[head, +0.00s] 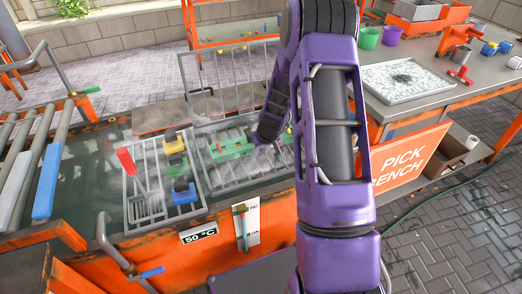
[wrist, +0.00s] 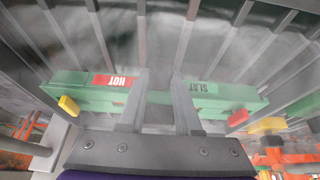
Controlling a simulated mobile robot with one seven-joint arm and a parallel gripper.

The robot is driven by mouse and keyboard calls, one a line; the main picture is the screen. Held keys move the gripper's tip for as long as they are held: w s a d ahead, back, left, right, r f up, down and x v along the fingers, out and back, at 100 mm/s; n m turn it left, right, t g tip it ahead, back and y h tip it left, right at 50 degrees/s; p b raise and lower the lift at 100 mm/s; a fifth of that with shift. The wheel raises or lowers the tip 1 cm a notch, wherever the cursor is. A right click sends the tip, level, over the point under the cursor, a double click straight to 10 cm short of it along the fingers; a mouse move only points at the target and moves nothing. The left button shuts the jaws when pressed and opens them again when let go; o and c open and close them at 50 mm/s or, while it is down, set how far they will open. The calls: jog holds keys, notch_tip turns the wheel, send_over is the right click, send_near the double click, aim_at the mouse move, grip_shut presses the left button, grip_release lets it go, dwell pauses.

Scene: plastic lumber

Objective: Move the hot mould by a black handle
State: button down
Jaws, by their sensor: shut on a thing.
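The hot mould is a long green bar (wrist: 82,90) with a red HOT label and a green SLAT label. It has a yellow piece near its left end and a red one near its right end. In the head view, the green mould (head: 232,146) lies across the right wire basket in the tank, amid steam. My gripper (wrist: 158,112) is over its middle, fingers a little apart and shut on it. I cannot make out a black handle between the fingers. In the head view my arm hides the mould's middle and part of its right side.
A left wire rack (head: 148,207) holds yellow, green and blue blocks with dark tops and a red piece. A raised wire grid (head: 190,85) stands behind the basket. The pick bench (head: 378,116) at right carries a white tray (head: 440,90). Pipes (head: 104,232) edge the tank at left.

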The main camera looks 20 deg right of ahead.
jog(key=c, duration=0.5)
grip_release()
jog(key=shift+c, duration=0.2)
jog(key=shift+o, duration=0.5)
jog(key=shift+s+f, duration=0.15)
jog(key=o, duration=0.3)
jog(key=shift+r+p, duration=1.95)
jog(key=shift+r, duration=1.65)
